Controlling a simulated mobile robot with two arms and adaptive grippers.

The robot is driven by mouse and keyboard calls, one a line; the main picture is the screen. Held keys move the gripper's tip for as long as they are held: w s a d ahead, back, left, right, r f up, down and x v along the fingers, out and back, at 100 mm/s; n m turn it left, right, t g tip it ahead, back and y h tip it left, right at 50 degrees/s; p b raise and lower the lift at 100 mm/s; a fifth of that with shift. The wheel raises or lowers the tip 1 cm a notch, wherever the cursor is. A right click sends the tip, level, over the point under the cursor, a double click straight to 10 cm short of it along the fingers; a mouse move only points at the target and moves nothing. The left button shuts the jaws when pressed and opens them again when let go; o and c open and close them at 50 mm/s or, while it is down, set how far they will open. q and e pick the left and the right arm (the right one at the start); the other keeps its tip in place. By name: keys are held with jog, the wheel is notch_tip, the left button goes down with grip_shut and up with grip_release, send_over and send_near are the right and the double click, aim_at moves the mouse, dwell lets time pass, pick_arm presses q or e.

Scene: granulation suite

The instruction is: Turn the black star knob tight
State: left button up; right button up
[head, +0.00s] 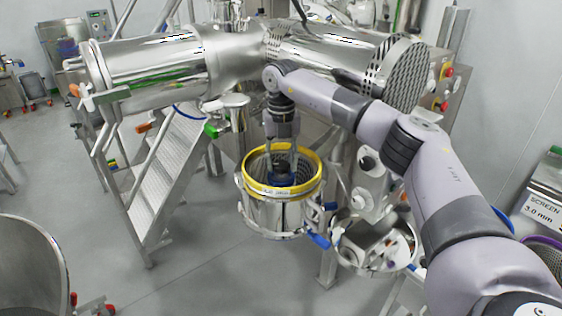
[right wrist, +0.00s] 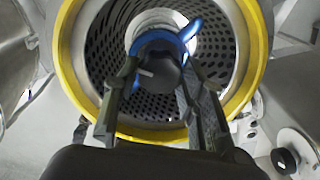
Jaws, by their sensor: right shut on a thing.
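The black star knob (right wrist: 160,70) sits in the middle of a round housing, on a blue part (right wrist: 184,35) with arms. In the head view the knob (head: 283,169) is small and partly hidden by the fingers. My right gripper (right wrist: 158,80) reaches down into the housing from above, with its fingers shut on the knob's sides. It also shows in the head view (head: 284,160). The fingers hide part of the knob's outline, and I cannot tell how tight it sits. My left gripper is not in view.
A yellow ring (head: 252,184) rims the steel housing (head: 270,215), and a perforated screen (right wrist: 105,50) lines its inside, close around my fingers. A large steel vessel (head: 150,62) stands behind. Metal steps (head: 165,170) stand to the left.

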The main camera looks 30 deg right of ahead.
jog(key=m, duration=0.4)
jog(key=shift+m, duration=0.4)
jog(key=m+b, duration=0.1)
jog(key=m, duration=0.2)
jog(key=shift+m, duration=0.3)
jog(key=m, duration=0.4)
jog(key=shift+d+r, duration=0.1)
jog(key=shift+m+b, duration=0.35)
jog(key=shift+m, duration=1.85)
jog(key=o, duration=1.2)
jog(key=shift+s, duration=0.1)
jog(key=shift+c, duration=0.2)
